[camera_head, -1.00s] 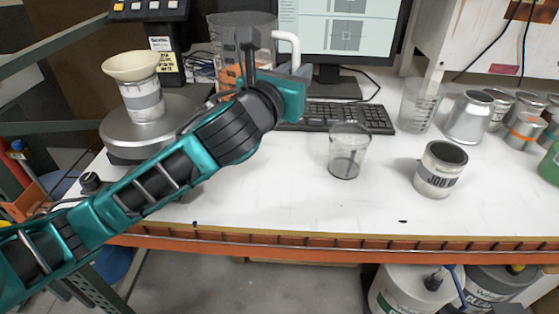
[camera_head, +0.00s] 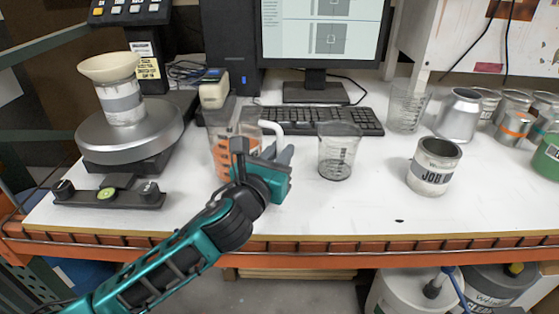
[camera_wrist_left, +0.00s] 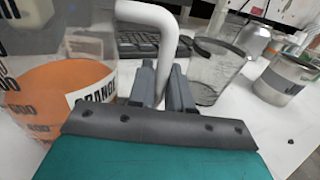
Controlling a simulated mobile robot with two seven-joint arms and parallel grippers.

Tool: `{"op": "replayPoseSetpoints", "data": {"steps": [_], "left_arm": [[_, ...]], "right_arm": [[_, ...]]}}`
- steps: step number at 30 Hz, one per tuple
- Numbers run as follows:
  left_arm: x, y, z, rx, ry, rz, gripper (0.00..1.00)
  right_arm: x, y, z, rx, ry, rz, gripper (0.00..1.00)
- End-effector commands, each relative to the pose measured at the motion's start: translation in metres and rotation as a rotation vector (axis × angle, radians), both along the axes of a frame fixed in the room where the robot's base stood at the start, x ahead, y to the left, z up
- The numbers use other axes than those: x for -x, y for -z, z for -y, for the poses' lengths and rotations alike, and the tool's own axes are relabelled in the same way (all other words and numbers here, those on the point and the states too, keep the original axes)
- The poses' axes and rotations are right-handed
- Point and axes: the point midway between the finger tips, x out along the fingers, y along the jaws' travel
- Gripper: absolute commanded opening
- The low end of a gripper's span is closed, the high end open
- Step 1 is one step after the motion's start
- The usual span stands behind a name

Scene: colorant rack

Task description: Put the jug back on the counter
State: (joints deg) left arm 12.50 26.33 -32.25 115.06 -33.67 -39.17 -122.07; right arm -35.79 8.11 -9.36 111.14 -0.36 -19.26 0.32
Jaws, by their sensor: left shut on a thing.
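The jug (camera_head: 221,152) is clear with orange contents, dark markings and a white handle. It appears upright, low over the left-middle of the white counter (camera_head: 330,212); I cannot tell whether its base touches. My left gripper (camera_head: 264,152) is shut on the jug's handle, on the jug's right side. In the left wrist view the jug (camera_wrist_left: 60,95) fills the left side, and the white handle (camera_wrist_left: 160,22) comes down between the fingers (camera_wrist_left: 162,88). The jug's lower right part is partly hidden by my gripper. My right gripper is not in view.
A clear beaker (camera_head: 338,152) stands just right of my left gripper. A labelled can (camera_head: 434,168) is farther right. A scale (camera_head: 130,137) bearing a cup (camera_head: 120,98) stands left, with a black level bar (camera_head: 108,196) before it. The keyboard (camera_head: 320,118) is behind. The front middle counter is clear.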

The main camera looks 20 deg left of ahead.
Motion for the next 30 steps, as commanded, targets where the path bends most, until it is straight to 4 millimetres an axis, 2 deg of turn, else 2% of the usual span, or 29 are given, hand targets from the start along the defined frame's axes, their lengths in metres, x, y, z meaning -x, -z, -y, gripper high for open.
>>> {"op": "replayPoseSetpoints", "data": {"steps": [12, 13, 21, 30], "left_arm": [[-0.0001, 0.0069, 0.0001, -0.003, 0.001, 0.007, 0.00], [0.0001, 0.0094, 0.0001, -0.002, 0.001, 0.001, 0.20], [0.0002, 0.0086, 0.0001, -0.001, 0.001, 0.001, 0.45], [0.0005, 0.0037, 0.0002, -0.001, 0.001, 0.003, 0.45]], "right_arm": [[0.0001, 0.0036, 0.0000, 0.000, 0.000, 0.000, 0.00], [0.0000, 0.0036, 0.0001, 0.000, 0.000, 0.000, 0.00], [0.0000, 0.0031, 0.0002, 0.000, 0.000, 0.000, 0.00], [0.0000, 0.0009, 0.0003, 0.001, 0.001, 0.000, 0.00]]}}
